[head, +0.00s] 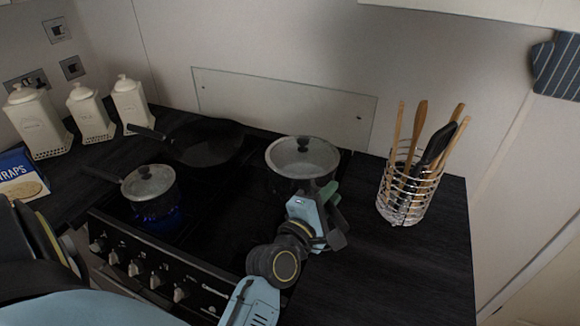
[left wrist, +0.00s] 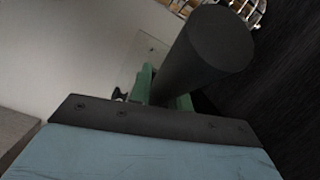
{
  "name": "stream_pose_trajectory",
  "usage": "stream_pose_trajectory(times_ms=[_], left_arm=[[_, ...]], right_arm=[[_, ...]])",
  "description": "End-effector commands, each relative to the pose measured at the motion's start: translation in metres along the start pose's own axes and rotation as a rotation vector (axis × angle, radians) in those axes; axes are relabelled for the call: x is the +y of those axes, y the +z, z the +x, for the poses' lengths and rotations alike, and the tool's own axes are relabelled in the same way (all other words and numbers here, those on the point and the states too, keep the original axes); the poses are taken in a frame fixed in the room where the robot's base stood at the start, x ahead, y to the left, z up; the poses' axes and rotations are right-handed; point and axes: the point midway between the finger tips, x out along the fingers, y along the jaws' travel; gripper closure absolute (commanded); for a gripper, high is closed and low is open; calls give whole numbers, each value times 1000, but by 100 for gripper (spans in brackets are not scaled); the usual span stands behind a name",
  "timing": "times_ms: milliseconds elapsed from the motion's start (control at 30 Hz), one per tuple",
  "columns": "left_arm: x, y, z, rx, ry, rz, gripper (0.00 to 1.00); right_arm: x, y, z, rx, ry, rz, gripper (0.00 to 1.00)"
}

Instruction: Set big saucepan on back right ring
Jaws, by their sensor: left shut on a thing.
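The big saucepan (head: 290,172), dark with a pale lid and black knob, is at the back right of the black hob in the head view. I cannot tell whether its base touches the ring, which it hides. Its thick dark handle (left wrist: 205,55) runs between the green fingers of my left gripper (head: 329,193) in the left wrist view. My left gripper is shut on that handle, at the pan's front right side. The pan looks about level. My right gripper is not in view.
A small lidded saucepan (head: 150,186) stands over a blue flame at front left. A black frying pan (head: 205,143) is at back left. A wire utensil holder (head: 405,198) stands on the right counter. A glass splashback (head: 285,102) is behind. The front right hob area is partly covered by my arm.

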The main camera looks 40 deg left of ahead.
Motion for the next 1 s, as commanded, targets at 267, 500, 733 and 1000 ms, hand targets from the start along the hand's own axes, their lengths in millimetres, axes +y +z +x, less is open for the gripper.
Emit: stream_pose_trajectory(times_ms=[267, 500, 733, 1000], left_arm=[[49, -34, 51, 62, 38, 18, 100], [68, -59, 73, 107, 57, 16, 100], [49, -72, 78, 116, 56, 18, 100], [13, -83, 78, 116, 59, 17, 100]], right_arm=[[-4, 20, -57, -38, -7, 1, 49], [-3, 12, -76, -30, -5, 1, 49], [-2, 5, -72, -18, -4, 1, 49], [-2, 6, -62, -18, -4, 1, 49]])
